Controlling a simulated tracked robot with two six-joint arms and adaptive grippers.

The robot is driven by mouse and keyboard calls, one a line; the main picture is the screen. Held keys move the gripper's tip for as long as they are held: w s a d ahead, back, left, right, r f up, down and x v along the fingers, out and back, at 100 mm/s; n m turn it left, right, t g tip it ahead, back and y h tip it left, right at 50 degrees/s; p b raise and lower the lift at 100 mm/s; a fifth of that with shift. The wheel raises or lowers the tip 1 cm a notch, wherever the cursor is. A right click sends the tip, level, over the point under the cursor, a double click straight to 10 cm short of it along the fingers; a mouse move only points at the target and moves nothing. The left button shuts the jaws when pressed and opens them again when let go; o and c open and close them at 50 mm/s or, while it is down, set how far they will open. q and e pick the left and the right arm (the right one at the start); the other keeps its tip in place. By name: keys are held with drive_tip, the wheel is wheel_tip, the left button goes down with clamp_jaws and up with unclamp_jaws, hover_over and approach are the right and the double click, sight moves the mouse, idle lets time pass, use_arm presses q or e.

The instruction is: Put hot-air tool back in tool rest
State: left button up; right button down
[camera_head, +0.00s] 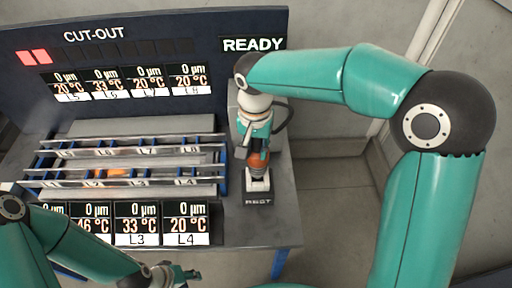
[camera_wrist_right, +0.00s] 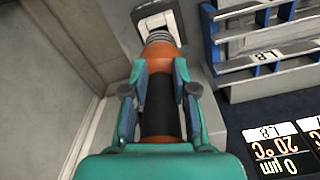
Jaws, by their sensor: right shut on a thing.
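The hot-air tool, with orange and black bands, shows in the head view (camera_head: 259,163) and the right wrist view (camera_wrist_right: 159,65). My right gripper (camera_head: 257,147) is shut on its dark middle, with a finger on each side in the wrist view (camera_wrist_right: 160,100). The tool rest (camera_head: 258,198), a pale holder on a dark base marked REST, is at the bench's right end. The tool's ribbed metal nozzle meets the opening of the rest (camera_wrist_right: 147,25); I cannot tell how far in it sits. My left gripper (camera_head: 178,273) is low in the head view, its jaw opening unclear.
A rack (camera_head: 130,150) with several labelled slots stands left of the rest, an orange thing in its front row. A dark panel (camera_head: 130,45) reading CUT-OUT and READY stands behind. A grey unit with a dark hose (camera_head: 283,117) is behind my right gripper. Bare floor lies right.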

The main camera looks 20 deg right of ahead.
sight(256, 156)
drive_tip(key=shift+f, duration=0.1)
drive_tip(key=shift+f+b, duration=1.6)
drive_tip(key=shift+f, duration=0.15)
drive_tip(key=c, duration=0.8)
unclamp_jaws()
drive_tip(key=shift+c, duration=0.2)
wheel_tip(256, 156, up, 12)
drive_tip(key=shift+s, duration=0.1)
